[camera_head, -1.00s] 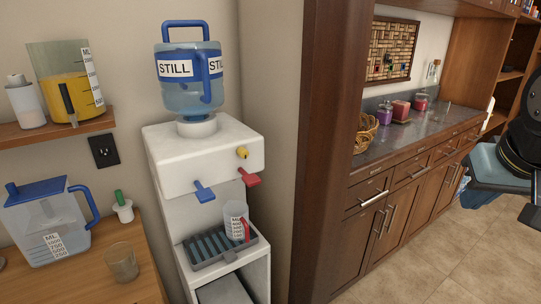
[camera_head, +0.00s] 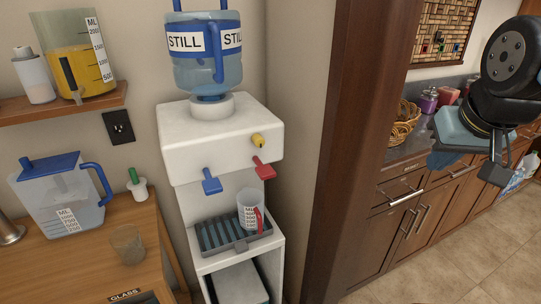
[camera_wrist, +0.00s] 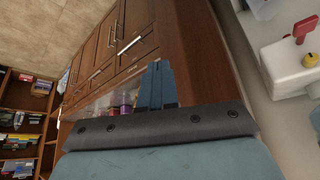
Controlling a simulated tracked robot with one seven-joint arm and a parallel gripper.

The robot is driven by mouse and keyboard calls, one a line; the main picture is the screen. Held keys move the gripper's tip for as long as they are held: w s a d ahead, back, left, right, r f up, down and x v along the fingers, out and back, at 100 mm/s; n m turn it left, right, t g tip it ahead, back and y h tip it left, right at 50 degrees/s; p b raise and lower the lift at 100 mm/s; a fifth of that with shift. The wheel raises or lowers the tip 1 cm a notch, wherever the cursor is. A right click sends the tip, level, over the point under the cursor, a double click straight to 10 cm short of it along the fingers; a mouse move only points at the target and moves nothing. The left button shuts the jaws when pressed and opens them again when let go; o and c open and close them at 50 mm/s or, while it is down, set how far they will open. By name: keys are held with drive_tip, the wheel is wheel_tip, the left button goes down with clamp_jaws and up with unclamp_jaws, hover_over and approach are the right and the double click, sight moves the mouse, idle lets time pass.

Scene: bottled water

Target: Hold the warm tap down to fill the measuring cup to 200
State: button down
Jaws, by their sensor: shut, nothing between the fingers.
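The white water dispenser (camera_head: 215,145) carries a blue STILL bottle (camera_head: 207,65). A blue tap lever (camera_head: 212,182) and a red tap lever (camera_head: 263,168), the warm one by its colour, stick out of its front. The clear measuring cup (camera_head: 249,208) with a red handle stands upright on the drip tray, below the red lever. I cannot make out water in it. My gripper (camera_wrist: 158,68) is shut and empty, its blue fingers together. It is well right of the dispenser in the head view. The red lever (camera_wrist: 306,28) also shows at the wrist view's right edge.
A dark wooden post (camera_head: 345,130) stands between the dispenser and the cabinets (camera_head: 400,215). At left, a wooden table holds a blue-lidded jug (camera_head: 62,205) and a glass (camera_head: 127,246). A shelf above holds a yellow-filled jug (camera_head: 85,75). Floor is open at lower right.

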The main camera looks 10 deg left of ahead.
drive_tip(key=w+a+r+n+g, duration=0.2)
drive_tip(key=w+a+r+n, duration=0.1)
drive_tip(key=w+a+n, duration=0.3)
drive_tip(key=n+g, duration=0.4)
drive_tip(key=n, duration=1.4)
hover_over(267, 170)
drive_tip(key=shift+r, duration=0.45)
wheel_tip(267, 170, down, 14)
drive_tip(key=shift+f, duration=0.1)
